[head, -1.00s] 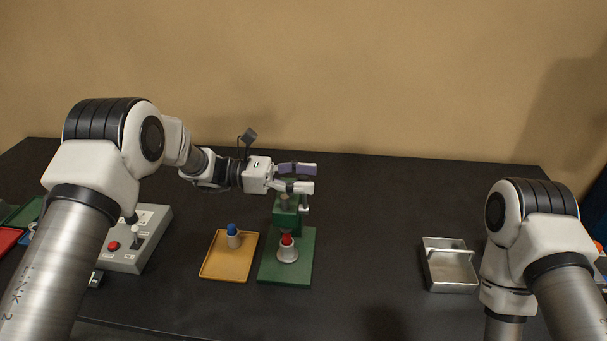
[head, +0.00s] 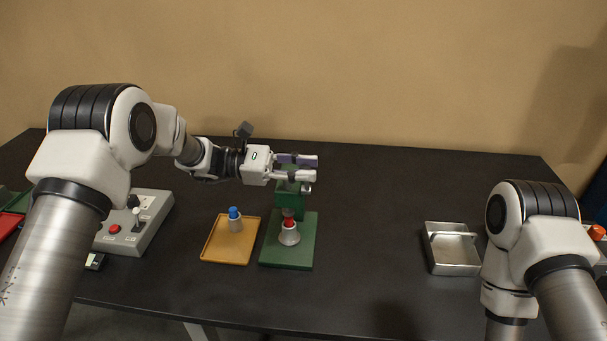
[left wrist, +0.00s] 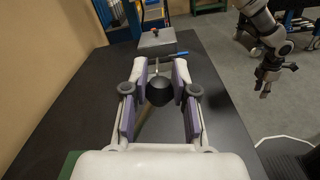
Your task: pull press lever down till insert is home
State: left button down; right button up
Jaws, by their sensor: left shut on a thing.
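The green press (head: 290,203) stands on its green base plate (head: 272,254), left of the table's middle. A red-topped insert (head: 289,222) sits upright in a pale conical holder (head: 289,237) under the press ram. The ram is close above the red top; I cannot tell whether they touch. My left gripper (head: 315,168) is at the top of the press. The left wrist view shows its fingers closed around a dark round knob (left wrist: 159,92), the press lever's end. The lever is mostly hidden in the head view.
A yellow tray (head: 208,256) with a blue-topped piece (head: 235,217) stands just left of the press. A grey control box (head: 139,225) is farther left. A metal tray (head: 437,266) lies right, near my right arm. The table between press and metal tray is clear.

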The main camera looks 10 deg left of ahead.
pick_arm(q)
jog(key=s+f+m+b, duration=0.6)
jog(key=f+m+b, duration=0.3)
jog(key=b, duration=0.9)
jog(key=shift+s+f, duration=0.35)
jog(key=shift+f, duration=0.85)
jog(key=shift+d+f, duration=0.1)
jog(key=shift+f, duration=0.05)
jog(key=c, duration=0.9)
grip_release()
jog(key=shift+w, duration=0.15)
